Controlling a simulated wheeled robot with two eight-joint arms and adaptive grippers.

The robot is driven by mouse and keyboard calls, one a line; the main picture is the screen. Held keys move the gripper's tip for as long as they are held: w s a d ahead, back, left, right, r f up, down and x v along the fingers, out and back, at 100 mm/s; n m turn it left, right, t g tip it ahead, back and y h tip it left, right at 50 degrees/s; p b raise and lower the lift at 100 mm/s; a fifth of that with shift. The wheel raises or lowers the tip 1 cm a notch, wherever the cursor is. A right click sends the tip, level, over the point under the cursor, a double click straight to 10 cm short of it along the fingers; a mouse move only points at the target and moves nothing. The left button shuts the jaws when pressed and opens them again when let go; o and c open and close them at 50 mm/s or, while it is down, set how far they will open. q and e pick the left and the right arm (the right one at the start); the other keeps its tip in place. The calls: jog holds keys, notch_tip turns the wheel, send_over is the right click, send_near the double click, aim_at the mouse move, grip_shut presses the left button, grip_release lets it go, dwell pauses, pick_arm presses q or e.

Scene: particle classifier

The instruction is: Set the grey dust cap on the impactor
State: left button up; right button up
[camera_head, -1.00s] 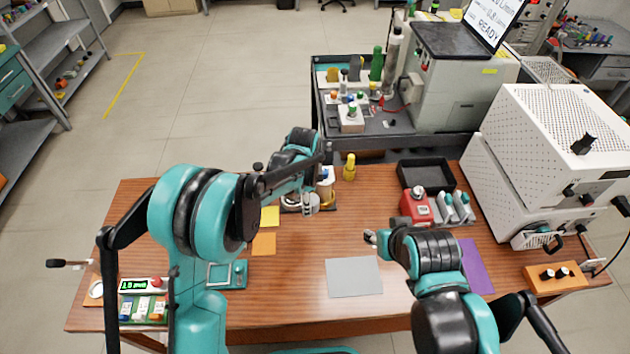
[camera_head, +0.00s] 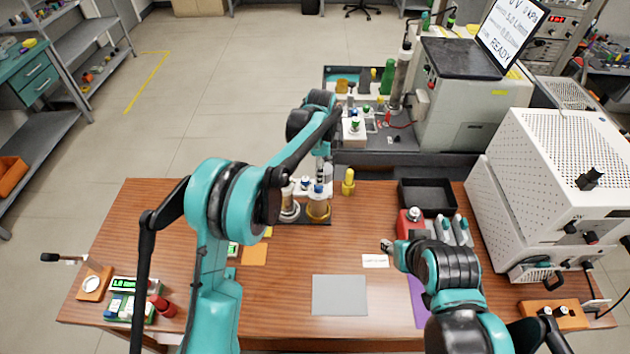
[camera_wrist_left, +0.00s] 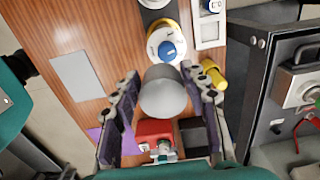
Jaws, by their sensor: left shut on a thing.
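My left gripper (camera_head: 323,173) is shut on the grey dust cap (camera_wrist_left: 163,94), a smooth grey cup between the two fingers in the left wrist view. In the head view the cap is hard to make out. The gripper is above the far edge of the wooden table, near a dark stand (camera_head: 302,221) with a silver column (camera_head: 288,204) and a brass column (camera_head: 318,209). I cannot tell for sure which part is the impactor. A blue knob on a white disc (camera_wrist_left: 167,48) shows beyond the cap. My right gripper (camera_head: 387,246) is low over the table; its fingers are unclear.
A yellow bottle (camera_head: 348,183) stands right of the dark stand. A black tray (camera_head: 427,197) and a red block (camera_head: 410,222) are farther right, beside a white perforated cabinet (camera_head: 545,190). A grey mat (camera_head: 339,295) lies at the front. The table's middle is mostly clear.

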pick_arm(q)
jog(key=shift+w+a+f, duration=0.7)
jog(key=shift+a+f, duration=0.1)
jog(key=shift+a, duration=0.1)
notch_tip(320, 180, down, 4)
jog(key=shift+r+b, duration=0.1)
jog(key=shift+b, duration=0.6)
jog(key=shift+f+b, duration=0.4)
jog(key=shift+f, duration=0.2)
jog(key=o, duration=0.9)
jog(key=shift+o, duration=0.2)
